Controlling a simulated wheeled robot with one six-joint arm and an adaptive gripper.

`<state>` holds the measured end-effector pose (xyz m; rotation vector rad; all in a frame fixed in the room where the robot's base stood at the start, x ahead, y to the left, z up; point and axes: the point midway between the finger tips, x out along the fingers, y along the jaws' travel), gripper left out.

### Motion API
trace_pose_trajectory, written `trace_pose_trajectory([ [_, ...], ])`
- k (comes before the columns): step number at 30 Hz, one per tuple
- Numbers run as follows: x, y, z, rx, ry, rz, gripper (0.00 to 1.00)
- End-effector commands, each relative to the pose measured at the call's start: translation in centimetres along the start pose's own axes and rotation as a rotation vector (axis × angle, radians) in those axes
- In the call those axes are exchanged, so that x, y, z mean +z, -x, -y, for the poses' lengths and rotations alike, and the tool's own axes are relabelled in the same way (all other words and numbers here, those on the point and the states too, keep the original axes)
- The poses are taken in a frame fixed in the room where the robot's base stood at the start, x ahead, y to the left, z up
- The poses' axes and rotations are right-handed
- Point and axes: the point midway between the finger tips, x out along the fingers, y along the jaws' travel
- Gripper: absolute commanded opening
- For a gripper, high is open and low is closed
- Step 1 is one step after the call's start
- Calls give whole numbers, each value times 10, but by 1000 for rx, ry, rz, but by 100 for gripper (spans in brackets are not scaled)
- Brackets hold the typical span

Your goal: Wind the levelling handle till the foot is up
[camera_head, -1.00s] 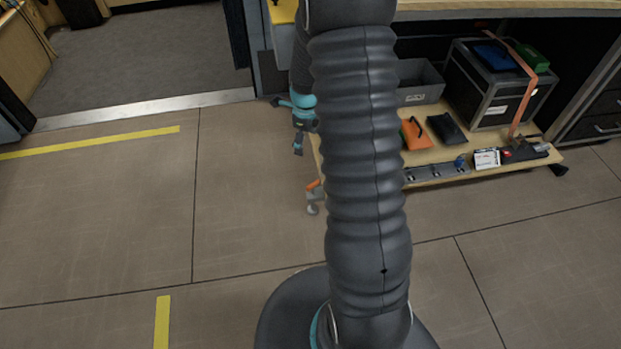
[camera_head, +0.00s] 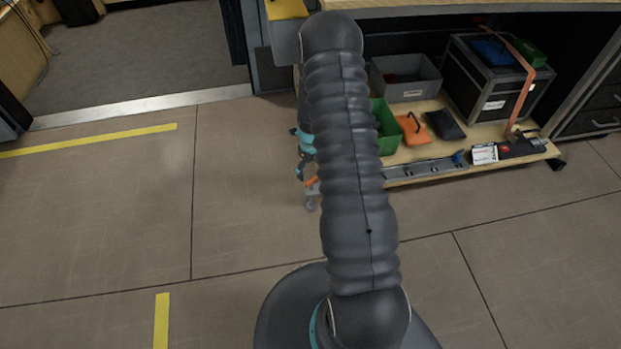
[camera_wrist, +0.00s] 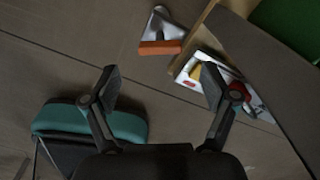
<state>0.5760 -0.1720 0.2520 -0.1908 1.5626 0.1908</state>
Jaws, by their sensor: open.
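The orange handle (camera_head: 311,182) sits low at the left end of the wooden shelf, partly behind my arm. A grey metal foot (camera_head: 312,202) shows just below it, close to the floor. In the wrist view the orange handle (camera_wrist: 160,47) lies ahead of the fingertips, with the grey foot (camera_wrist: 165,24) beyond it. My gripper (camera_wrist: 162,85) is open, with nothing between its fingers. In the head view my gripper (camera_head: 300,172) is close to the handle, up and left of it; contact cannot be made out.
The shelf (camera_head: 432,177) carries a green bin (camera_head: 388,128), a grey bin (camera_head: 405,78), an orange pouch (camera_head: 413,133) and a black case (camera_head: 490,85). A white item with yellow and red (camera_wrist: 195,71) shows beside the handle. The floor to the left is clear.

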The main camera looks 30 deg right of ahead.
Motion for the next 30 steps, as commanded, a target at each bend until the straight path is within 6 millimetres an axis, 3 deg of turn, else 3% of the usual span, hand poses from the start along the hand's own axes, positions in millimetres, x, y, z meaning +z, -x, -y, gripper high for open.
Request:
trace_pose_trajectory([
  [3,0,-22,0,1,0,-2,85],
  [9,0,-45,0,1,0,-1,85],
  [22,0,-54,0,0,0,1,85],
  [30,0,-54,0,0,0,0,25],
])
